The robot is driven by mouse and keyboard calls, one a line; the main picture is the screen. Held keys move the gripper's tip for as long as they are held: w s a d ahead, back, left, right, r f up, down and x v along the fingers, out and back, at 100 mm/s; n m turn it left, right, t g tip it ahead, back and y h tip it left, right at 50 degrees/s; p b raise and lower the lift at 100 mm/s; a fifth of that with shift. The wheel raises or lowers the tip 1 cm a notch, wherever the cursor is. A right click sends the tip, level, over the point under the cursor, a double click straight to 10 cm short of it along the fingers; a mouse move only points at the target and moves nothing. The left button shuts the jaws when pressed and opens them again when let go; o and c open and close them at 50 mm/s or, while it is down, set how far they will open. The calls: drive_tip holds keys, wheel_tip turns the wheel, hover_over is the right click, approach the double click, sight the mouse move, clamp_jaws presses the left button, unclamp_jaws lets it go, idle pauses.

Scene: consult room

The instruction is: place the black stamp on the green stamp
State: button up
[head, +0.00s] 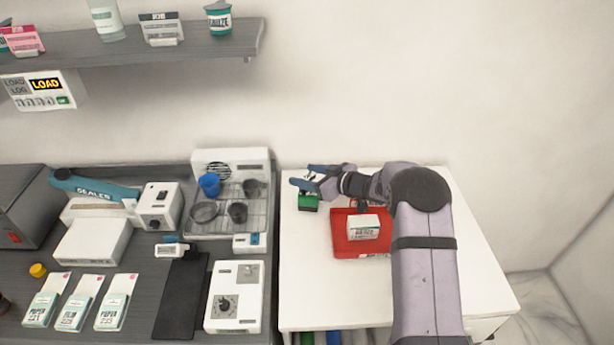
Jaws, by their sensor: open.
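A small green block, which looks like the green stamp (308,203), sits near the back left of the white table. My gripper (303,181) is right above and behind it, with blue fingers pointing left. Dark bits show between the fingers and the green block; I cannot tell whether they are the black stamp or parts of the gripper. My gripper is open. Whether it touches anything is too small to tell. Another small dark shape shows below my forearm, at the back of the red tray, and is partly hidden.
The red tray (345,247) holds a white labelled box (363,227). My arm covers the tray's right side. The white table (305,285) is clear in front. To the left, a dark counter carries a rack with cups (237,213) and a white device (234,298).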

drive_tip(key=b+v, duration=0.3)
drive_tip(key=v, duration=0.9)
